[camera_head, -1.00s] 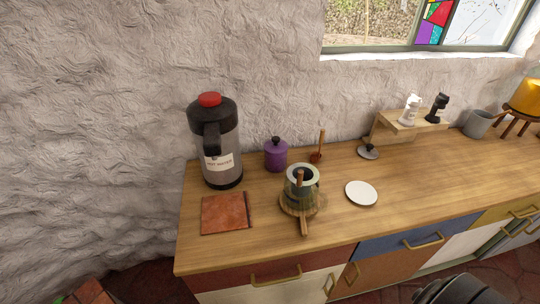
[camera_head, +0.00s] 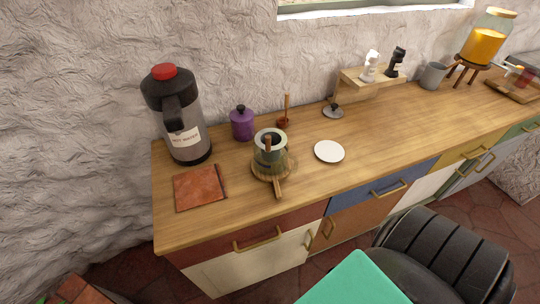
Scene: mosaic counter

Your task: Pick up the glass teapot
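The glass teapot (camera_head: 271,157) appears to be the clear, greenish pot with a pale rim, an open dark top and an upright wooden handle. It stands upright on a round wooden board (camera_head: 279,188) whose handle points toward the counter's front edge. Neither of my grippers can be made out in the picture, and nothing touches the pot.
The wooden counter (camera_head: 380,145) also holds a hot-water dispenser (camera_head: 183,122), a terracotta tile (camera_head: 198,186), a purple jar (camera_head: 242,124), a white plate (camera_head: 329,151), a small knobbed lid (camera_head: 333,112) and a grey mug (camera_head: 432,76). A black ribbed shape and a teal surface fill the lower right.

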